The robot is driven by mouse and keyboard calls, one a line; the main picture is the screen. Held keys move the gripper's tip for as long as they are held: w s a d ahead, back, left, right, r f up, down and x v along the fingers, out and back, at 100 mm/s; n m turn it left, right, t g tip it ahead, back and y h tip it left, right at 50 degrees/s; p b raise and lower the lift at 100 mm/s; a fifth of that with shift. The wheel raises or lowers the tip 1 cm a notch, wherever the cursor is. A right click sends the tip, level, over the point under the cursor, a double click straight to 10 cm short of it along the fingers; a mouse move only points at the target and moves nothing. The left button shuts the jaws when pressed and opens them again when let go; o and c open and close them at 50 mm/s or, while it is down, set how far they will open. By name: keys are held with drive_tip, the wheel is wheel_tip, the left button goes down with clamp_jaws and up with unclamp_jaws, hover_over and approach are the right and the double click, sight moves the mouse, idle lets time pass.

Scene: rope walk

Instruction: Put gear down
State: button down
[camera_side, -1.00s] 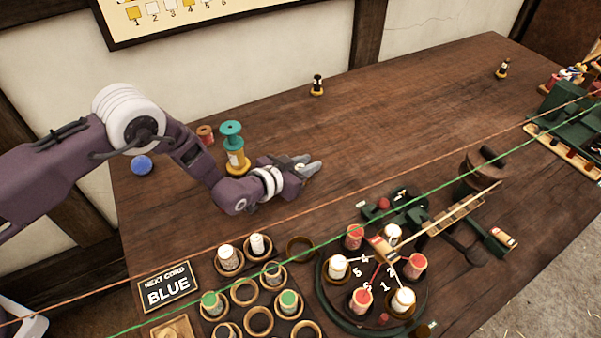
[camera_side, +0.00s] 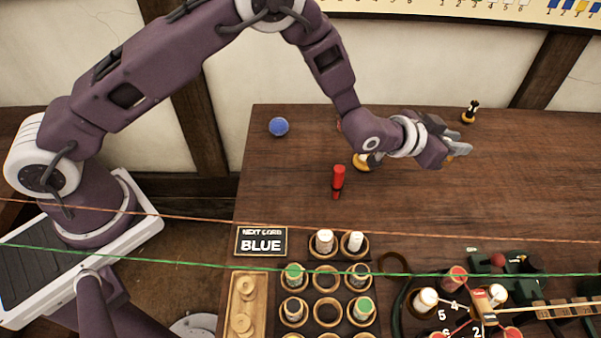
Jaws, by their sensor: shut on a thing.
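My gripper (camera_side: 462,150) is in the side view, above the back part of the wooden table, its grey fingers pointing right. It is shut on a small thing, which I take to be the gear. The fingers hide it, so its shape and any gap above the table cannot be told. No other gear is plain to see.
A yellow spool (camera_side: 367,162) is partly behind my wrist. A blue ball (camera_side: 279,126) lies at back left, and a small dark-topped figure (camera_side: 469,112) stands behind my gripper. Cups with bobbins (camera_side: 327,280) and stretched cords fill the front.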

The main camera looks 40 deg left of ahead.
wheel_tip(320, 180, up, 7)
drive_tip(key=s+a, duration=0.1)
drive_tip(key=a, duration=0.4)
drive_tip(key=s+a+f, duration=0.1)
drive_tip(key=a, duration=0.5)
drive_tip(key=s+a+f, duration=0.1)
drive_tip(key=a, duration=0.5)
drive_tip(key=shift+s+a+f, duration=0.2)
drive_tip(key=shift+a, duration=0.05)
drive_tip(key=s+a, duration=0.7)
wheel_tip(320, 180, up, 2)
drive_tip(key=m+h, duration=0.1)
hover_over(295, 176)
drive_tip(key=shift+g, duration=0.4)
wheel_tip(295, 176, down, 21)
drive_tip(key=shift+r, duration=0.2)
drive_tip(key=shift+f, duration=0.1)
drive_tip(key=c, duration=1.3)
unclamp_jaws()
drive_tip(key=shift+o, duration=0.2)
